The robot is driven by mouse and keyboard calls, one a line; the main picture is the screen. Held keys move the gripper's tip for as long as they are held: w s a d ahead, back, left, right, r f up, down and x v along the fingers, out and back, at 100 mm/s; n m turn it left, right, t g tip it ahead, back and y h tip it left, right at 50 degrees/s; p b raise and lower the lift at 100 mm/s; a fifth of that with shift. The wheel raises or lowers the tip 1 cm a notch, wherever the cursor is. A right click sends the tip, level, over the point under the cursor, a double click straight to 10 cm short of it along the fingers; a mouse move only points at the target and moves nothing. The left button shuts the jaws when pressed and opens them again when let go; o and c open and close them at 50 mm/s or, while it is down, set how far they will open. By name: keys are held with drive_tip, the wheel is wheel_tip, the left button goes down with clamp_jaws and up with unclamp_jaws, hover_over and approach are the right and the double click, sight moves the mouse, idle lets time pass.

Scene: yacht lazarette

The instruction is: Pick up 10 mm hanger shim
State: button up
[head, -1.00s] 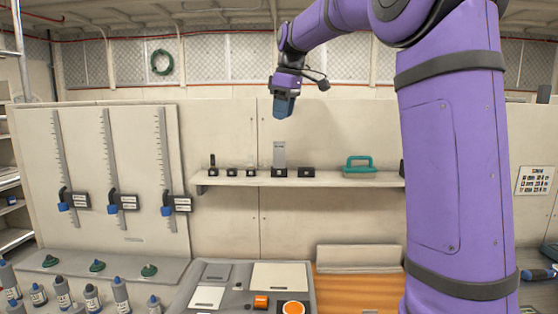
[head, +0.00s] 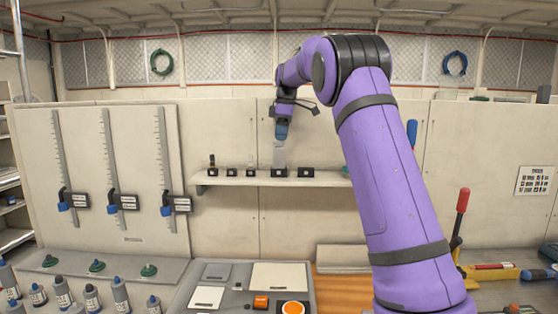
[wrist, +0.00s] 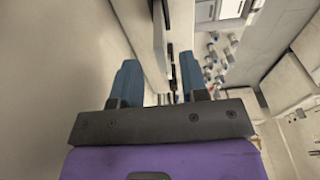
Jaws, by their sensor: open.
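A row of small black blocks (head: 232,172) stands on the wall shelf. A pale grey upright plate (head: 279,156) rises from one block near the middle, and a short dark piece (head: 212,159) rises from the leftmost. Their markings are too small to read, so I cannot tell which is the 10 mm hanger shim. My gripper (head: 281,134) points down just above the grey plate; whether they touch is unclear. In the wrist view my gripper (wrist: 157,82) has its two blue fingers apart, with nothing clearly held between them.
The shelf (head: 240,181) runs along the wall, its right part hidden behind my arm. Three vertical rulers (head: 109,155) with blue clamps hang at the left. Below are bottles (head: 62,292), a grey panel (head: 210,297) with an orange button (head: 293,308), and a red-handled lever (head: 462,202) at the right.

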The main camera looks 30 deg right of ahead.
sight(279, 159)
drive_tip(key=shift+w+a+f, duration=0.1)
drive_tip(key=shift+a+f, duration=0.05)
drive_tip(key=shift+f, duration=0.85)
drive_tip(key=shift+w+a+f, duration=0.1)
drive_tip(key=shift+a+f, duration=0.05)
drive_tip(key=shift+f, duration=0.9)
drive_tip(key=shift+w+a+f, duration=0.1)
drive_tip(key=shift+a+f, duration=0.05)
drive_tip(key=shift+f, duration=0.85)
clamp_jaws()
